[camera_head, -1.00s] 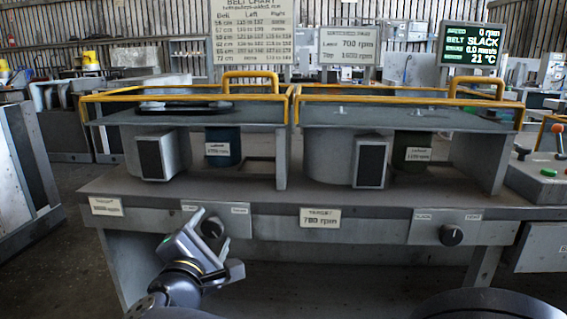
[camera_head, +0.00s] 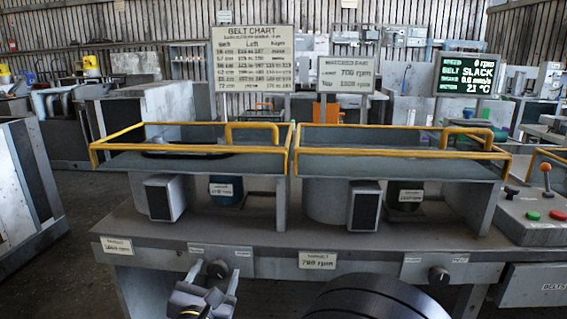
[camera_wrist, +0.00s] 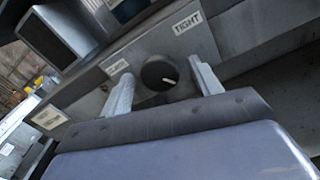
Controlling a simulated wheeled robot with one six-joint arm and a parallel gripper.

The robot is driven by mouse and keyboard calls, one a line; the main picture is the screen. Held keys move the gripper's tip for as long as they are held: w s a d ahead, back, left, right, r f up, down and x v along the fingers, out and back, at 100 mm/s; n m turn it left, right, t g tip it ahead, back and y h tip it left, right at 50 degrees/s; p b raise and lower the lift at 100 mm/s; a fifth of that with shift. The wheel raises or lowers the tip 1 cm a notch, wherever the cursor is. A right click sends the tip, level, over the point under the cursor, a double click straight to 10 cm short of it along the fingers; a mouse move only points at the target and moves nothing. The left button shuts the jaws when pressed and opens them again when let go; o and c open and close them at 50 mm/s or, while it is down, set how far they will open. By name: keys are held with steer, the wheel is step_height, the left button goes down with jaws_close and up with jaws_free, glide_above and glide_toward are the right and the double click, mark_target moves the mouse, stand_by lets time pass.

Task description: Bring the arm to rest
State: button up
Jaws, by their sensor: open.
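My gripper (camera_head: 213,276) is low at the left of the head view, in front of the bench, its fingers pointing towards the bench front. The two fingers are spread apart with nothing held between them. The left dark knob (camera_head: 218,268) shows between the fingertips. In the wrist view, my gripper (camera_wrist: 163,88) has one finger on each side of this knob (camera_wrist: 160,74), which carries a white pointer line. The fingers appear apart from the knob; the exact gap cannot be told. Most of my arm is out of view.
The bench front (camera_head: 380,268) has a second knob (camera_head: 438,274) at right. Yellow guard rails (camera_head: 400,128) surround two raised decks. A display (camera_head: 467,75) reads BELT SLACK and 0 rpm. A button box (camera_head: 535,212) stands at right. Open floor (camera_head: 60,280) lies at left.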

steer(key=shift+r+n+p, duration=0.25)
steer(key=shift+n+p, duration=0.15)
steer(key=s, duration=0.8)
steer(key=shift+s+a+f+p, duration=0.15)
steer(key=shift+a+f+p, duration=0.15)
steer(key=shift+p, duration=0.1)
